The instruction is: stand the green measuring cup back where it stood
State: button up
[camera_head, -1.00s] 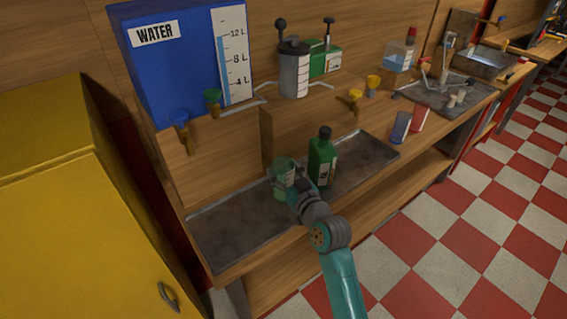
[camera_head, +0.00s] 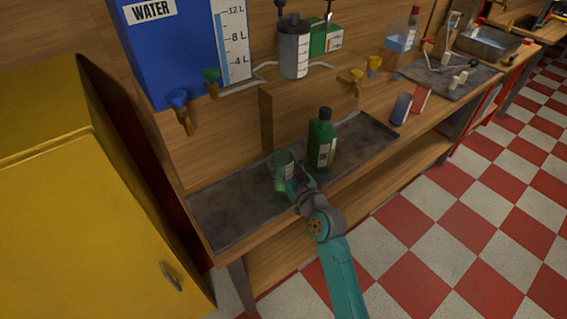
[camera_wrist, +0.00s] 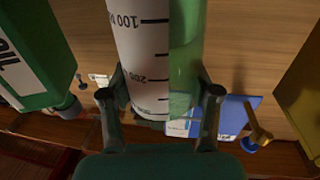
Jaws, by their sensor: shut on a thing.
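The green measuring cup (camera_head: 283,161) is over the grey tray (camera_head: 232,205) on the bench, left of the green bottle (camera_head: 322,140). My gripper (camera_head: 286,184) is shut on the cup from the front. The cup looks upright or nearly so in the head view. Its base is partly hidden by my gripper, so I cannot tell whether it touches the tray.
The green bottle stands close on the cup's right; it also shows in the wrist view (camera_wrist: 35,50). A blue water tank (camera_head: 180,60) with taps is behind left. A yellow cabinet (camera_head: 70,220) stands at the left. The tray's left part is bare.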

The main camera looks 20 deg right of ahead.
jog(key=shift+f, duration=0.6)
jog(key=o, duration=1.4)
jog(key=s+d, duration=0.1)
jog(key=s, duration=1)
jog(key=shift+s+d, duration=0.4)
jog(key=s+f+m+g+h, duration=0.1)
jog(key=s+f, duration=0.3)
jog(key=s, duration=0.6)
jog(key=s+f+m+g+h, duration=0.15)
jog(key=s+f, duration=0.25)
jog(key=s, duration=0.6)
jog(key=a+v, duration=0.2)
jog(key=v, duration=1.9)
jog(key=shift+s+a+r+n, duration=0.2)
jog(key=shift+s+r+n, duration=0.05)
jog(key=shift+r+n, duration=0.1)
